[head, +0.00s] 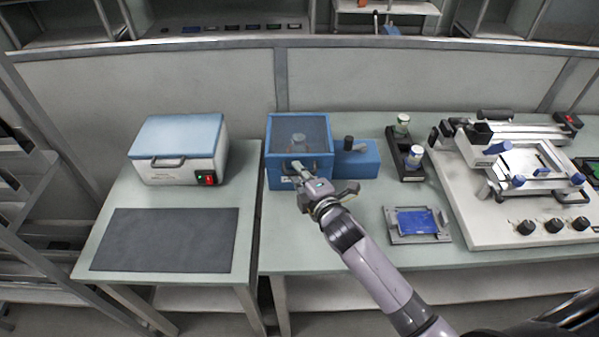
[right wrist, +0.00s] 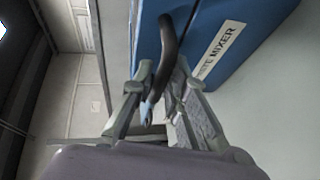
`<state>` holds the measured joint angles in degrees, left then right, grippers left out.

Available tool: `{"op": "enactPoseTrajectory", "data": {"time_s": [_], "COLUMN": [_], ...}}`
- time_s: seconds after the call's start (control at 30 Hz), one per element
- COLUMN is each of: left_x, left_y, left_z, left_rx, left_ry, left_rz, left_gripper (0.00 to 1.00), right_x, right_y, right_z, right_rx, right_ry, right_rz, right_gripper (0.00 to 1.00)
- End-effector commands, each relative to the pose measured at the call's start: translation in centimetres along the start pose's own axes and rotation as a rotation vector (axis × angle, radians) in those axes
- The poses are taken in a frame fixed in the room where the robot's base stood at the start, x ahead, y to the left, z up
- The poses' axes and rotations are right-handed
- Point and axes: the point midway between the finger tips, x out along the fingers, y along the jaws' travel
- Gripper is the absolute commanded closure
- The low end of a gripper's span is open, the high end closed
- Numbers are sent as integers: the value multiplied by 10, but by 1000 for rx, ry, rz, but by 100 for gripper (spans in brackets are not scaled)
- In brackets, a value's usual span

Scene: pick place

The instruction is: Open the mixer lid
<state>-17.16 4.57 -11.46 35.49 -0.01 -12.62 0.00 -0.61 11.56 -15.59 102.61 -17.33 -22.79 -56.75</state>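The mixer (head: 283,177) is a blue box with a dark see-through lid (head: 313,127) on top, on the right-hand table. The lid looks closed, and a round thing shows dimly beneath it. In the right wrist view the mixer's blue front (right wrist: 262,22) carries a white label ending in "MIXER". A black curved handle (right wrist: 168,45) stands out from it. My right gripper (head: 298,172) is at the mixer's front. In the right wrist view my right gripper's fingers (right wrist: 158,88) lie on both sides of the handle and appear shut on it. My left gripper is not in view.
A blue control block (head: 358,160) with a black knob joins the mixer's right side. Right of it stand a dark rack (head: 402,165) with jars, a blue plate in a fixture (head: 417,223), and a large white printer (head: 490,222). A blue-lidded white box (head: 180,150) stands on the left table.

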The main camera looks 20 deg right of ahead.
Motion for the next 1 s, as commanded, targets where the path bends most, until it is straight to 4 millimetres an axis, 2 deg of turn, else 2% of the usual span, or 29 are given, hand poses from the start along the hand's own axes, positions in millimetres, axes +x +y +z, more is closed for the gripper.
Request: {"op": "enactPoseTrajectory", "data": {"time_s": [0.2,0.83,1.0], "left_x": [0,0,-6], "left_y": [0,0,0], "left_z": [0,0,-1], "left_rx": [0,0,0], "left_ry": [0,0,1], "left_rz": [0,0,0], "left_gripper": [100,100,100], "right_x": [0,0,3], "right_y": [0,0,6], "right_z": [0,0,0], "right_rx": [0,1,4], "right_ry": [0,0,-1], "right_rz": [0,-1,-11], "right_gripper": [100,100,100]}}
